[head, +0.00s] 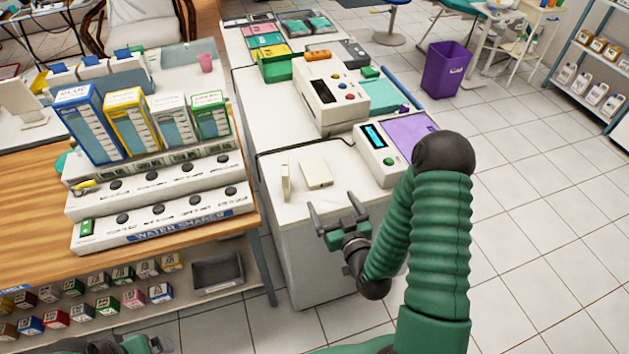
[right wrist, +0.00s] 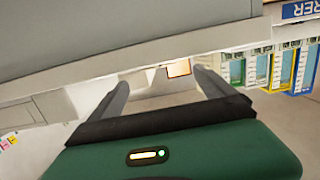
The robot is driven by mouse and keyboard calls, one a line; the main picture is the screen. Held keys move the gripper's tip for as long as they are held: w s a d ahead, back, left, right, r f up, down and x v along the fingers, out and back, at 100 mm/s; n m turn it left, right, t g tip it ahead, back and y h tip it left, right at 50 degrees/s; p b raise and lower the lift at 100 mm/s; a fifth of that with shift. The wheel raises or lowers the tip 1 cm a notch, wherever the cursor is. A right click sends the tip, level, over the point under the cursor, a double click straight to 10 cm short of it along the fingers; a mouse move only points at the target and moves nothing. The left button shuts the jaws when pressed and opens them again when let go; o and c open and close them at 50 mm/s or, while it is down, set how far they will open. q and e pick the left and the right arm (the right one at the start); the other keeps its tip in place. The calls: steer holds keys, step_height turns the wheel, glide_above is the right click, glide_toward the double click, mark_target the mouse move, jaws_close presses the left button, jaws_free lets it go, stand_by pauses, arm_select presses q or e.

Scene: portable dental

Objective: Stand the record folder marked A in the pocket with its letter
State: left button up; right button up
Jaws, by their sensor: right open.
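I cannot make out a record folder marked A or any pocket letter in these views. A row of coloured, folder-like pieces (head: 266,42) in pink, yellow and green stands at the back of the white counter, too small to read. My right gripper (head: 332,203) is open and empty in front of the near white cabinet. In the right wrist view its two fingers (right wrist: 160,80) stand apart with nothing between them. Parts of my left arm show at the bottom left edge of the head view, but its fingers are not clear.
A cream device with buttons (head: 325,93) and a device with a blue screen (head: 374,135) stand on the white counter. A wooden table (head: 30,190) with boxes is left.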

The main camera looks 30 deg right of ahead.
mark_target(317, 174)
steer(key=shift+w+f+b, duration=0.55)
steer(key=shift+w+b, duration=0.2)
steer(key=shift+b, duration=0.1)
steer(key=shift+w+r+p, duration=0.25)
steer(key=shift+w+p, duration=0.25)
steer(key=shift+w, duration=0.05)
steer(key=shift+w+r+p, duration=0.25)
steer(key=shift+w+p, duration=0.2)
steer(key=shift+w, duration=0.05)
steer(key=w+d, duration=0.2)
steer(key=w, duration=0.1)
steer(key=w+d, duration=0.1)
steer(key=shift+w+f, duration=0.3)
steer(key=shift+w, duration=0.05)
steer(key=w, duration=0.4)
steer(key=shift+a+f+p, duration=0.1)
steer(key=shift+f+p, duration=0.1)
steer(key=shift+p, duration=0.1)
steer(key=shift+a, duration=0.1)
steer(key=shift+s+r, duration=0.1)
steer(key=shift+c, duration=0.7)
steer(key=shift+d, duration=0.3)
steer(key=c, duration=0.7)
steer(key=shift+a, duration=0.2)
steer(key=c, duration=0.8)
arm_select(q)
steer(key=shift+f, duration=0.55)
